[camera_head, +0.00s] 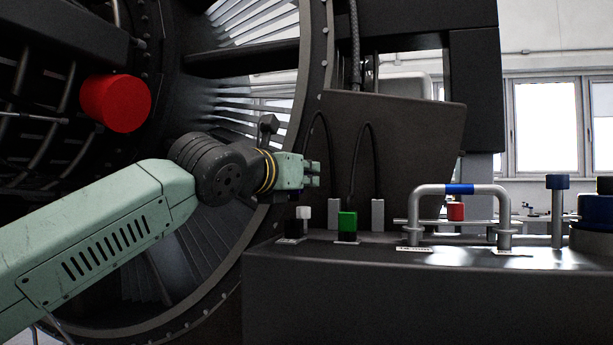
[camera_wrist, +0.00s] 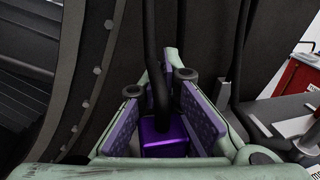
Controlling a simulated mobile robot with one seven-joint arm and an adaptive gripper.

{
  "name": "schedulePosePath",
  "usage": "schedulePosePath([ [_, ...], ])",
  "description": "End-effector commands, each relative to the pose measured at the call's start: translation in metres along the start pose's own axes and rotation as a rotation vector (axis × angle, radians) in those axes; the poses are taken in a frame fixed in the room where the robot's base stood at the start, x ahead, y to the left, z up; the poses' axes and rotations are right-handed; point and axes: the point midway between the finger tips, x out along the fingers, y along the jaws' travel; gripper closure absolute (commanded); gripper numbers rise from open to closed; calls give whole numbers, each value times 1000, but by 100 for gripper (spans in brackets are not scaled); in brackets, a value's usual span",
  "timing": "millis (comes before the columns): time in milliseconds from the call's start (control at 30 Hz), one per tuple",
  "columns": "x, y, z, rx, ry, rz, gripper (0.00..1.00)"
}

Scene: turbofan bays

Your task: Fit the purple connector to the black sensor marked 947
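The purple connector (camera_wrist: 165,138) sits between the two purple-padded fingers of my gripper (camera_wrist: 160,105) in the wrist view, with its black cable rising from it. The pads border it on both sides, and my gripper looks shut on it. In the head view my gripper (camera_head: 312,173) is above the left end of the dark bench, and the connector is hidden there. Below my gripper, a small black block (camera_head: 292,228) with a white piece (camera_head: 304,212) beside it stands on the bench. Another black block (camera_head: 346,236) carries a green connector (camera_head: 347,220). The number 947 cannot be read on either block's label.
Two grey posts (camera_head: 334,215) (camera_head: 377,215) stand behind the blocks, with cables arching above them. A metal pipe handle with a blue band (camera_head: 459,189) stands to the right. A dark panel (camera_head: 400,150) rises behind. The large engine ring (camera_head: 318,60) is at the left.

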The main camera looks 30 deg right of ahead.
Motion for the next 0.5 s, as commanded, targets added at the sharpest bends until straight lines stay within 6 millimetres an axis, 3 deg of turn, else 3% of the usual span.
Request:
schedulePosePath([
  [500, 0, 0, -4, 0, 0, -1, 100],
])
